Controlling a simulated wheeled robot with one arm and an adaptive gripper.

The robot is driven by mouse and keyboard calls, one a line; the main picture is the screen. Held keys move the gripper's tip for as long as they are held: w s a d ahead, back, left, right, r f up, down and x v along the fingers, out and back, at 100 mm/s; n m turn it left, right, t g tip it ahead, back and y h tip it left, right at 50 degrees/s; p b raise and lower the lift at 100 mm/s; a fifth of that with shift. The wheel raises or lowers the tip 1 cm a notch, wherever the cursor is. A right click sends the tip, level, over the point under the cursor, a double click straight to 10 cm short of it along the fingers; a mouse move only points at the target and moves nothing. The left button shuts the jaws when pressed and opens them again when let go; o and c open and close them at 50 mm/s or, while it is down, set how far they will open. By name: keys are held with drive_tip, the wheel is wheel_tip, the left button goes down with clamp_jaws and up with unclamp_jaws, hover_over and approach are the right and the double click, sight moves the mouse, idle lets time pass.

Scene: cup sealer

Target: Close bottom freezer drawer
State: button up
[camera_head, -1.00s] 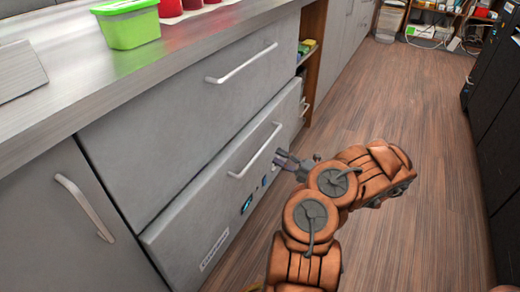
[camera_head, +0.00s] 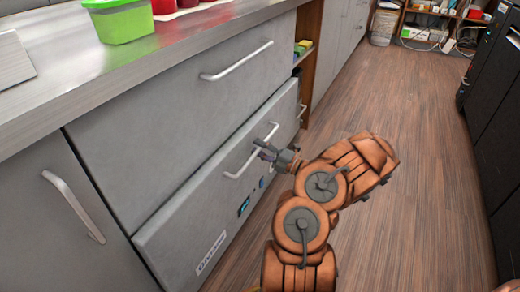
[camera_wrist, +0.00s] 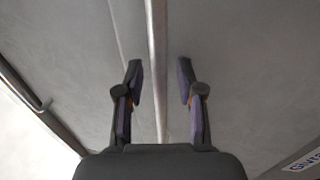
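The bottom freezer drawer (camera_head: 190,225) is a grey front with a silver bar handle (camera_head: 240,165), a small display and a label. Its top edge appears to stand slightly proud of the drawer front above. My gripper (camera_head: 262,149) is at the handle's upper part. In the wrist view the handle (camera_wrist: 157,45) runs between the two spread fingers of my gripper (camera_wrist: 159,70), with gaps on both sides. The gripper is open; whether it touches the drawer front cannot be told.
The upper drawer (camera_head: 170,120) has its own handle (camera_head: 238,62). A cabinet door (camera_head: 50,210) stands at left. The counter (camera_head: 120,70) carries a green tub (camera_head: 122,22) and red cups. An open shelf (camera_head: 302,50) is beyond the drawers. The wooden floor (camera_head: 420,150) is clear at right.

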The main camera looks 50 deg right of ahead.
clamp_jaws()
idle(0.3)
